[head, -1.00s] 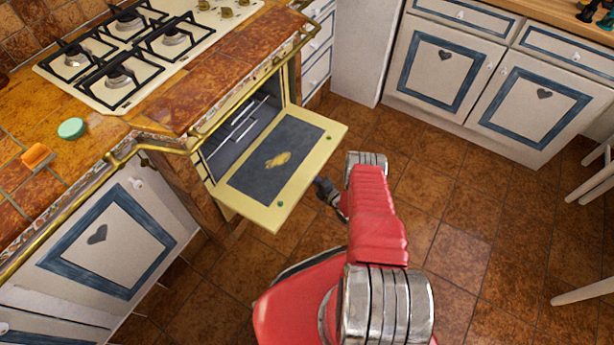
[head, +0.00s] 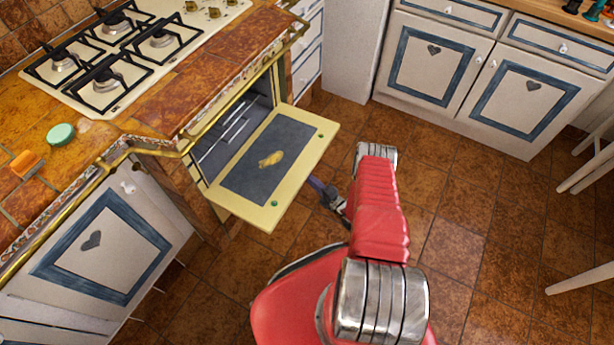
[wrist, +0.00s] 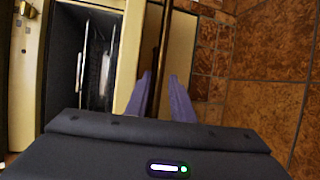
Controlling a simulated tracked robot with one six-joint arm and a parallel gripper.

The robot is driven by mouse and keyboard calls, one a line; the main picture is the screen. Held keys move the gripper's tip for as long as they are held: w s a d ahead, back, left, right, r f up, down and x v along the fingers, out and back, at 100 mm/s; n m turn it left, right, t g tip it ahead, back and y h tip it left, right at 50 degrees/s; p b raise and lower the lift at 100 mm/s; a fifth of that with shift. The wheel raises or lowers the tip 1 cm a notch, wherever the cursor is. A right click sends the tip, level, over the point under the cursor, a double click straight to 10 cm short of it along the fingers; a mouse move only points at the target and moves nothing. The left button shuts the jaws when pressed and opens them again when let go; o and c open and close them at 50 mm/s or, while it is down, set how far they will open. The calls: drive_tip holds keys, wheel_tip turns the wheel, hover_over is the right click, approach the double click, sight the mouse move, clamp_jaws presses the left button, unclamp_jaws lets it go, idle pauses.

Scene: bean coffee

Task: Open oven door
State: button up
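The oven door (head: 312,160) is cream with a dark glass panel. It hangs folded down and outward from the oven (head: 220,140), leaving the cavity exposed. My gripper (head: 313,184) is low beside the door's outer edge, with a purple finger showing. In the wrist view, my gripper's two purple fingers (wrist: 160,76) stand apart on either side of the bar-like door handle (wrist: 166,25). I see small gaps between the fingertips and the bar; contact farther down is unclear. The handle is hidden in the head view.
The tiled counter (head: 225,70) and stove top (head: 125,50) are above the oven. A cabinet (head: 110,250) stands at left, more cabinets (head: 480,80) at the back. Chair legs (head: 585,170) show at right. The tiled floor (head: 450,200) between is clear.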

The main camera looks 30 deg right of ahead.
drive_tip(key=v, duration=0.7)
drive_tip(key=shift+s, duration=0.3)
